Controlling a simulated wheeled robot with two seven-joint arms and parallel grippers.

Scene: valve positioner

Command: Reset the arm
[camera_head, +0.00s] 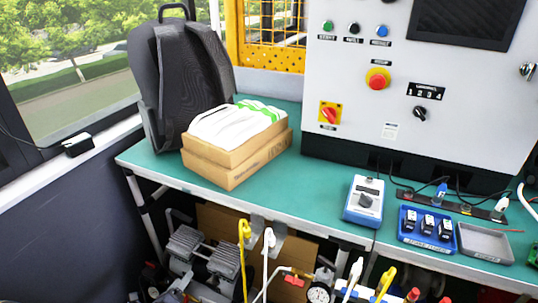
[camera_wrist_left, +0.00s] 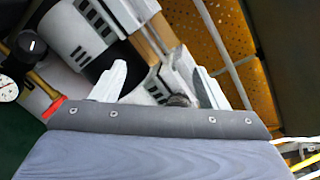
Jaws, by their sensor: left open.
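My left gripper (camera_wrist_left: 160,78) shows in the left wrist view, with two pale fingers standing apart. It is open and I see nothing held between them. Behind the fingers is white and black equipment with a black knob (camera_wrist_left: 30,45) and a round gauge (camera_wrist_left: 8,88); I cannot tell whether the fingers touch it. In the head view a gauge (camera_head: 319,292) shows at the bottom edge, below the table. I cannot clearly make out my left gripper among the cluttered parts at the lower left there. My right gripper is not in view.
The green table (camera_head: 320,180) holds a black backpack (camera_head: 180,85), stacked cardboard boxes (camera_head: 235,160), a blue meter (camera_head: 364,200), a blue tray (camera_head: 427,243) and a grey tray (camera_head: 486,243). A control cabinet (camera_head: 400,80) stands behind. Yellow (camera_head: 244,240) and white (camera_head: 268,240) handles rise below the front edge.

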